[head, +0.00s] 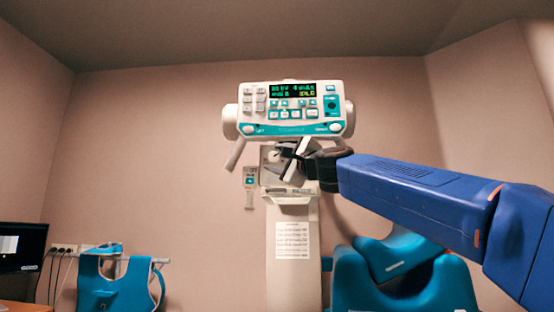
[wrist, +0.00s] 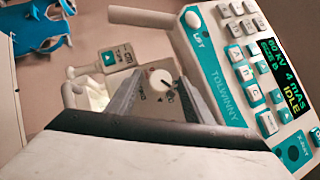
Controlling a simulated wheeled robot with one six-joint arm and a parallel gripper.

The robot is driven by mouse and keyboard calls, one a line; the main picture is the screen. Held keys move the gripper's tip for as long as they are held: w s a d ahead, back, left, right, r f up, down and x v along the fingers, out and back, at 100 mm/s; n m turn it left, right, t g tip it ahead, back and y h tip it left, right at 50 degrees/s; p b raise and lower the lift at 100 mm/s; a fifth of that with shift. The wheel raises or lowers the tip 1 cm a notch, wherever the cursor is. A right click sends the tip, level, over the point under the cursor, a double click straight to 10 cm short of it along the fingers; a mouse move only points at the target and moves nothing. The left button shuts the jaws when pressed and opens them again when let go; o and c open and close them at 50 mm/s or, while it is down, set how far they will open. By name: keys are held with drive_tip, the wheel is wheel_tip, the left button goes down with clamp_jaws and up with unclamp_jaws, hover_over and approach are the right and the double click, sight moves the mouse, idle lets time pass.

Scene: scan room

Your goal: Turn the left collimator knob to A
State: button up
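A round white knob (wrist: 162,83) with a dark pointer line sits on the grey collimator panel below the control head. The lettering around it is too small to read surely. My gripper (wrist: 160,78) is open, with one finger on each side of the knob in the wrist view; I cannot tell whether they touch it. In the head view my gripper (head: 291,153) is in front of the collimator (head: 267,173) and covers its right part. Any second knob is hidden.
The control head (head: 290,112), with a lit display and teal buttons, is just above my gripper. A handle (head: 236,154) hangs at its left. A small hand control (head: 250,180) hangs left of the column (head: 292,275).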

drive_tip(key=c, duration=1)
drive_tip(key=shift+o, duration=0.2)
drive_tip(key=shift+d+r+n+g, duration=0.1)
drive_tip(key=shift+r+n+g, duration=0.05)
drive_tip(key=shift+n+g, duration=0.95)
drive_tip(key=n+g+h, duration=0.1)
drive_tip(key=n, duration=0.2)
drive_tip(key=shift+r, duration=0.2)
drive_tip(key=shift+r+n+g+h, duration=0.1)
drive_tip(key=shift+n+g+h, duration=0.7)
drive_tip(key=shift+n, duration=0.4)
drive_tip(key=shift+n+g, duration=0.3)
drive_tip(key=shift+g, duration=0.1)
drive_tip(key=o, duration=1)
drive_tip(key=shift+o, duration=0.2)
